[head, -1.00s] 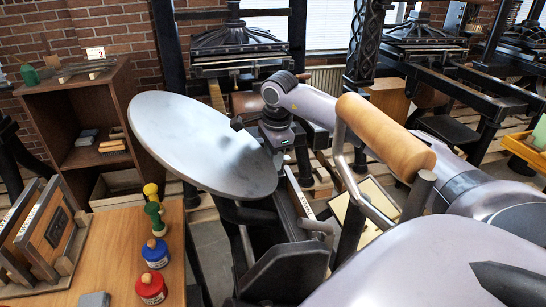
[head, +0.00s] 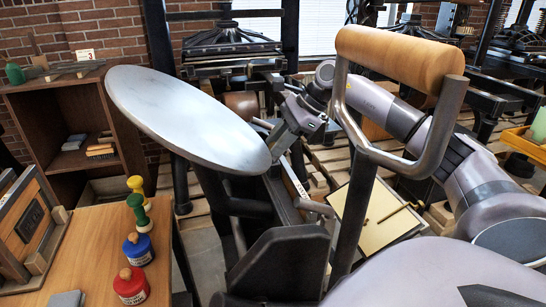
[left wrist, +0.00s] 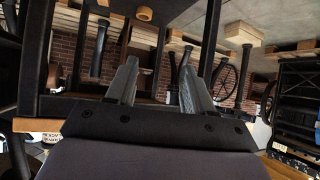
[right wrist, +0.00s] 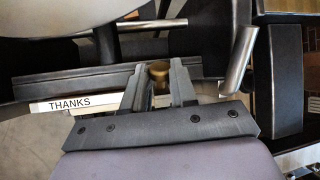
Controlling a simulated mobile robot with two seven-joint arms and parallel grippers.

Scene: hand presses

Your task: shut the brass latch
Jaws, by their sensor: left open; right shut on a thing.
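The brass latch shows as a small round brass knob (right wrist: 158,68) in the right wrist view, in front of a dark metal bar (right wrist: 80,84). My right gripper (right wrist: 159,74) is shut on this knob, one finger on each side. The rest of the latch is hidden. In the head view my right gripper (head: 277,146) reaches down behind the right edge of the round metal disc, and the latch cannot be made out there. My left gripper (left wrist: 158,68) is open and empty in the left wrist view, below dark press frames.
The grey disc (head: 185,118) and a wooden-handled lever (head: 400,58) stand close to my right arm. A wooden table (head: 100,225) with several coloured stampers is at left, before a shelf (head: 65,125). A white "THANKS" strip (right wrist: 75,104) lies beside the bar.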

